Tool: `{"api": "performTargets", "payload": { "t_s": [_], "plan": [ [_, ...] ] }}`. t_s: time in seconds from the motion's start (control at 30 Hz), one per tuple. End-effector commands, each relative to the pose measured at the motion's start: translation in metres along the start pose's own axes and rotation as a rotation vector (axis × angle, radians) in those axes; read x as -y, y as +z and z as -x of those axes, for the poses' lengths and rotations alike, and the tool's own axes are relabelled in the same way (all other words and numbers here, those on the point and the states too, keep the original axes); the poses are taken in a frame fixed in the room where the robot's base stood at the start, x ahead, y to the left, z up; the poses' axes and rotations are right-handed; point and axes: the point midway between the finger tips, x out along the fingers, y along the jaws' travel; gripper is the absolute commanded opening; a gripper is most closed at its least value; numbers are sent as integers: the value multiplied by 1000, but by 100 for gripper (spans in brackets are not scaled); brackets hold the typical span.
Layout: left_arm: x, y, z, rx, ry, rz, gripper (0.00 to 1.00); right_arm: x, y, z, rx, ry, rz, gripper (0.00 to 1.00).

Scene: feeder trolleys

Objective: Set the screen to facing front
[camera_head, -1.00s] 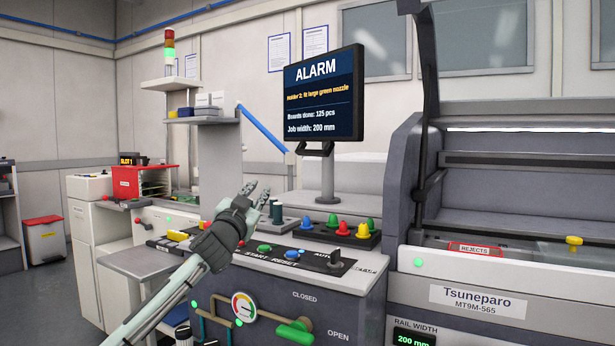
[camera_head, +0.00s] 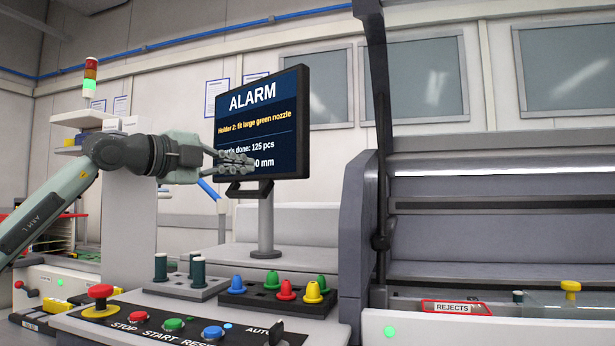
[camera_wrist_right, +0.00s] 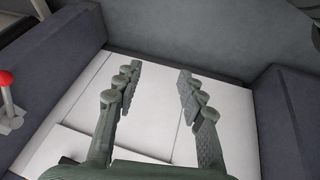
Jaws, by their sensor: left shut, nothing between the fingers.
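The screen (camera_head: 284,113) stands on a grey post (camera_head: 266,225) behind the control panel. It is a dark monitor reading ALARM, with its face turned to the left of straight on. A handle (camera_head: 249,188) sticks out below its lower edge. My left gripper (camera_head: 250,162) is shut and empty, in front of the lower left part of the screen, and hides some of its text. I cannot tell whether it touches the screen. My right gripper (camera_wrist_right: 156,85) shows in the right wrist view, open and empty over a white surface.
The control panel (camera_head: 120,326) has several buttons and a red knob. Coloured nozzles (camera_head: 285,290) stand in a dark holder before the post, beside dark green cylinders (camera_head: 197,271). The feeder machine (camera_head: 470,235) stands at the right. A red-knobbed lever (camera_wrist_right: 6,95) shows in the right wrist view.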

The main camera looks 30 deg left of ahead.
Motion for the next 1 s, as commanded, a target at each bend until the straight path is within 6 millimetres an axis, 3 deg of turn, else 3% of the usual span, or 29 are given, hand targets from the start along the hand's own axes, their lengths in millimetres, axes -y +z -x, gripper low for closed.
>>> {"api": "performTargets", "payload": {
  "t_s": [0.17, 0.3, 0.7, 1.0],
  "plan": [
    [4, 1, -9, 5, 2, 2, 0, -5, 12, -7, 62, 6, -3, 40],
    [5, 0, -25, 1, 3, 3, 0, -12, 34, -20, 164, 14, -10, 40],
    [6, 0, -93, 0, 0, 5, 0, 7, 59, -101, 194, -39, -15, 40],
    [2, 0, -132, 1, 2, 2, 0, 17, 85, -137, 211, -59, -16, 40]
  ]
}}
